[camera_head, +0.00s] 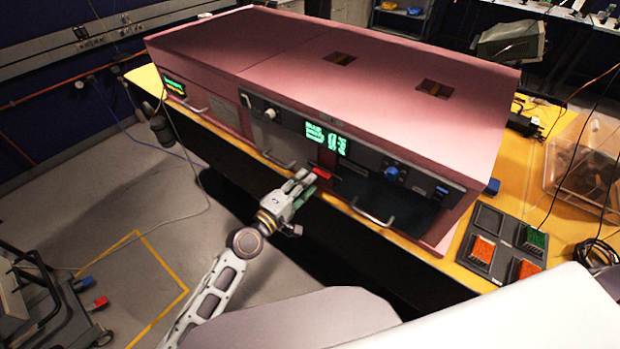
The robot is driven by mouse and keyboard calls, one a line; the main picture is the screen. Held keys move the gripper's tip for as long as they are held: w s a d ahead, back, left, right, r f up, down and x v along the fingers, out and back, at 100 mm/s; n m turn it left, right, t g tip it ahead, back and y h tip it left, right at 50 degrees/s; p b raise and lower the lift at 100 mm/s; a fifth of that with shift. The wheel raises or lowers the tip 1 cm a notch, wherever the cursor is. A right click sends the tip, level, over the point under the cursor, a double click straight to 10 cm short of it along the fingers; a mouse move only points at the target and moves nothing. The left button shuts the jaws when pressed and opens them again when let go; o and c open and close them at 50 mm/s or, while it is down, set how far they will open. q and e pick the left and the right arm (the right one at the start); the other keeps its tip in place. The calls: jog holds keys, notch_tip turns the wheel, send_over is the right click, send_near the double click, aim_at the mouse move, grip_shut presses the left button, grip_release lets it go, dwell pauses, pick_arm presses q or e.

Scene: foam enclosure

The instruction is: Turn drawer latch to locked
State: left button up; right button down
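A long pink cabinet (400,110) stands on a yellow-topped table. Its dark front panel has pull handles (372,215), a white knob (270,113), a blue knob (392,173) and green lit displays (326,138). A small red part (321,172) sits low at the middle of the front; I cannot tell for sure whether it is the drawer latch, or how it is turned. My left gripper (303,181) is just in front of and left of this red part, with its fingers pointing at it. Contact and finger opening are unclear. My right gripper is not in view.
At the right of the table lie dark trays with red blocks (483,249) and a green block (535,237). A clear bin (583,165) and cables are behind them. A cart (40,300) stands at the lower left. Floor between cart and table is mostly free.

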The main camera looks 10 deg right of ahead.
pick_arm(q)
jog(key=v, duration=0.7)
dwell(0.4)
jog(key=shift+s+a+m, duration=0.1)
jog(key=shift+m, duration=0.2)
dwell(0.4)
